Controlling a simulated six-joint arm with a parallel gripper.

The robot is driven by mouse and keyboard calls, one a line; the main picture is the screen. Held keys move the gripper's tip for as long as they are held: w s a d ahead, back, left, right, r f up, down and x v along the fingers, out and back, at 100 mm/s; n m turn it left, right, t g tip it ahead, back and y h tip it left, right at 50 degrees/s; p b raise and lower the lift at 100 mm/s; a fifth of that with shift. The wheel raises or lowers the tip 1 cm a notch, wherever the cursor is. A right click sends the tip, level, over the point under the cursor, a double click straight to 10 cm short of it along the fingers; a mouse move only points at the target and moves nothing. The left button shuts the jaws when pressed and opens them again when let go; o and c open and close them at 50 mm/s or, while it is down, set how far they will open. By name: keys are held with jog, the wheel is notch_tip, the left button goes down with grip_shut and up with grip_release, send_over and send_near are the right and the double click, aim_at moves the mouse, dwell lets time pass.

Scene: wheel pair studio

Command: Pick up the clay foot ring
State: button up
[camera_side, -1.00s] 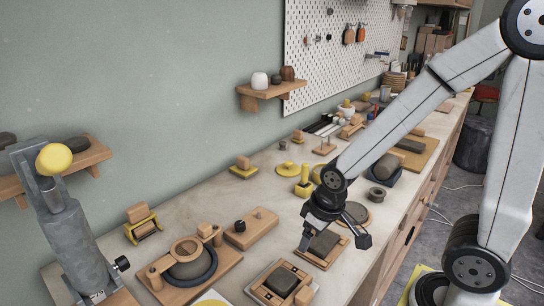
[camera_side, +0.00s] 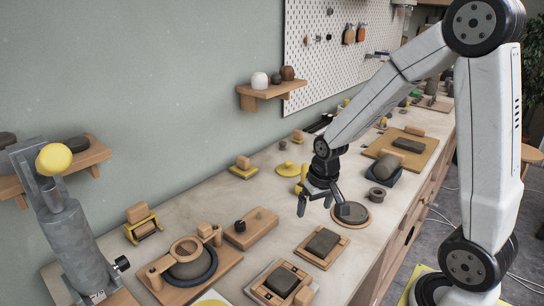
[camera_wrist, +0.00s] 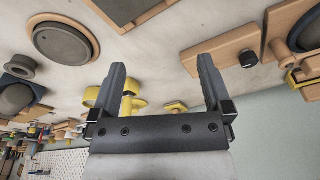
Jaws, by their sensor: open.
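A small dark grey ring with a hole, which looks like the clay foot ring (camera_side: 377,195), lies flat on the bench right of my gripper, near the front edge in the side view. It also shows at the left of the wrist view (camera_wrist: 20,66). My gripper (camera_side: 321,204) is open and empty above the bench, its fingers pointing down, apart from the ring. In the wrist view the two fingers (camera_wrist: 162,64) are spread with nothing held between them.
A grey disc on a round wooden board (camera_side: 352,214) lies between my gripper and the ring. A dark slab on a wooden board (camera_side: 322,243) is nearer. A grey rounded piece on a dark pad (camera_side: 387,166) lies just beyond the ring. Yellow pieces (camera_wrist: 130,98) stand behind the fingers.

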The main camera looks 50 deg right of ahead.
jog(key=w+d+f+m+g, duration=0.15)
jog(key=d+m, duration=0.55)
jog(key=d, duration=1)
jog(key=m, duration=0.6)
send_near(378, 192)
jog(key=a+f, duration=0.1)
jog(key=shift+w+a+f+g+y, duration=0.1)
jog(key=shift+f+g+y, duration=0.2)
jog(key=shift+f, duration=1.15)
jog(key=shift+f, duration=2.6)
jog(key=c, duration=1.2)
jog(key=shift+r, duration=0.1)
